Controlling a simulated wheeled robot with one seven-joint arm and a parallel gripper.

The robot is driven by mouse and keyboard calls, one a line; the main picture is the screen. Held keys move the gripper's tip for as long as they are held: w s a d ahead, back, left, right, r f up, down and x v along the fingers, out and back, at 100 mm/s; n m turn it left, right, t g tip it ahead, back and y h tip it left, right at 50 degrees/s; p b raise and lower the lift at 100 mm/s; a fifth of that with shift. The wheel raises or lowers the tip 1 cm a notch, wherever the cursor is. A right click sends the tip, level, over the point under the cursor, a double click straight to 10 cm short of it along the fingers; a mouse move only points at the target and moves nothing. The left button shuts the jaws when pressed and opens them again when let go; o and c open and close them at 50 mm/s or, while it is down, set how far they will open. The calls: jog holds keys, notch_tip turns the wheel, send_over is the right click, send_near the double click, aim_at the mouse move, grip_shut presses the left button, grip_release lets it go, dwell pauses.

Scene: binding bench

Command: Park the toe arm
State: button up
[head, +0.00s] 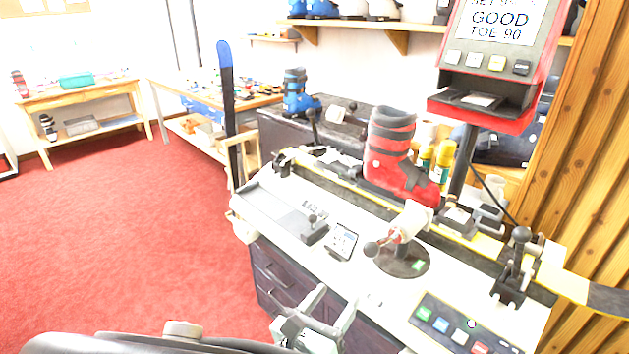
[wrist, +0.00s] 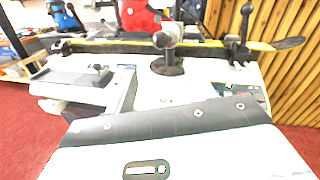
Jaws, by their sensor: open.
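The toe arm (head: 412,220) is a pale stubby arm on a dark round base (head: 405,265), with a red-orange part and a dark ball knob (head: 372,248) pointing to the left. Its pale end lies close to the toe of the red boot (head: 388,165); I cannot tell if they touch. In the wrist view the knob (wrist: 162,40) faces me, in front of the pale arm (wrist: 174,30). My gripper (head: 335,298) is open and empty at the bench's front edge, nearer the camera than the toe arm and apart from it. Its fingertips are unclear in the wrist view.
A red display (head: 497,60) reading "GOOD" and "TOE 90" stands above the bench. A black ball-topped lever (head: 521,236) stands at right. A button panel (head: 462,325), small card (head: 342,241) and grey tray (head: 270,212) lie on the bench. A ski (head: 228,90) stands behind.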

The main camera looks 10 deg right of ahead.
aim_at(368, 255)
jog(key=p+x, duration=0.4)
jog(key=x, duration=1)
jog(key=shift+w+d+r, duration=0.1)
jog(key=shift+d, duration=0.2)
jog(key=shift+w+d+p, duration=0.3)
jog(key=shift+w+d, duration=0.15)
jog(key=shift+w, duration=0.1)
jog(key=shift+c, duration=0.3)
grip_shut()
